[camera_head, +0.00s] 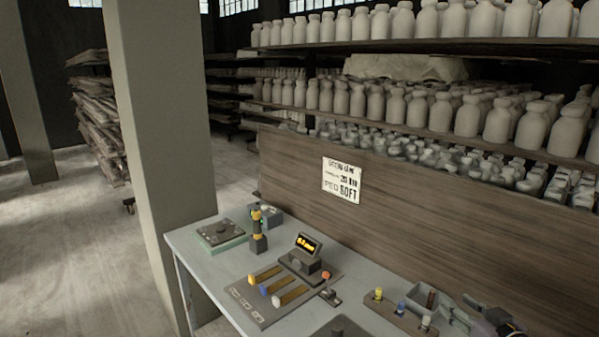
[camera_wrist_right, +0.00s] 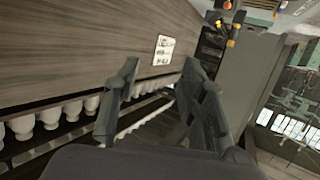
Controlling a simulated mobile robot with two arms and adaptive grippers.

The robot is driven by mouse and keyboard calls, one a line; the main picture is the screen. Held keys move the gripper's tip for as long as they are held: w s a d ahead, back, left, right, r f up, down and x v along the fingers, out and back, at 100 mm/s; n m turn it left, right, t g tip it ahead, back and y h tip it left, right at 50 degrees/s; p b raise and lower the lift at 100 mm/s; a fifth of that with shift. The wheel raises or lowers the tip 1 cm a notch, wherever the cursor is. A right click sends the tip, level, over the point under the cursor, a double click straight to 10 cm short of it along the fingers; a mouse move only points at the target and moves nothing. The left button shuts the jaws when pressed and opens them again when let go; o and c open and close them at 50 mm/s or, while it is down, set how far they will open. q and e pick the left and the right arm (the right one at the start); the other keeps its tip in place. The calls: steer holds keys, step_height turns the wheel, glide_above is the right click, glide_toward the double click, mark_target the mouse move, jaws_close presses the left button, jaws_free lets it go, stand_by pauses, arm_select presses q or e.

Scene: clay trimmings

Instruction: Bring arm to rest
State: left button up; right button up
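My right gripper (camera_head: 478,310) shows at the lower right of the head view, over the right end of the grey table (camera_head: 212,275), with its arm cut off by the frame edge. In the right wrist view my right gripper (camera_wrist_right: 160,78) has its two dark fingers spread well apart. Nothing is between them. Past the fingers are the wooden panel (camera_wrist_right: 85,35) and its white sign (camera_wrist_right: 163,50); the view is tilted. My left gripper is not in either view.
The table holds a board with coloured sliders (camera_head: 275,290), a small display (camera_head: 308,245), a yellow-and-dark upright device (camera_head: 258,232), a flat box (camera_head: 220,234) and a peg rack (camera_head: 400,312). A pillar (camera_head: 165,120) stands at left. Shelves of bottles (camera_head: 400,105) stand behind the panel.

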steer(key=s+a+f+g+h, duration=0.1)
steer(key=s+a+f+g, duration=0.4)
steer(key=s+f, duration=0.4)
steer(key=s+a+f+g, duration=0.2)
steer(key=s+a+f, duration=0.55)
steer(key=s, duration=0.35)
steer(key=s+a+f+g+h, duration=0.1)
steer(key=s+f+g, duration=0.1)
steer(key=s, duration=0.5)
steer(key=s+a+f+g, duration=0.1)
steer(key=s+g, duration=0.1)
steer(key=s, duration=0.5)
step_height(320, 180, down, 35)
steer(key=g+b, duration=0.2)
steer(key=b, duration=0.8)
arm_select(q)
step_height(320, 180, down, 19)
steer(key=b, duration=0.9)
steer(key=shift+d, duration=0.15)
arm_select(e)
steer(key=s+d+f, duration=0.1)
steer(key=s+f, duration=0.8)
steer(key=f, duration=0.3)
steer(key=s+d+f, duration=0.2)
steer(key=s+f, duration=0.6)
steer(key=f, duration=0.5)
steer(key=shift+s+f+n+g, duration=0.15)
steer(key=shift+s+n+g, duration=0.15)
steer(key=shift+s+g, duration=0.1)
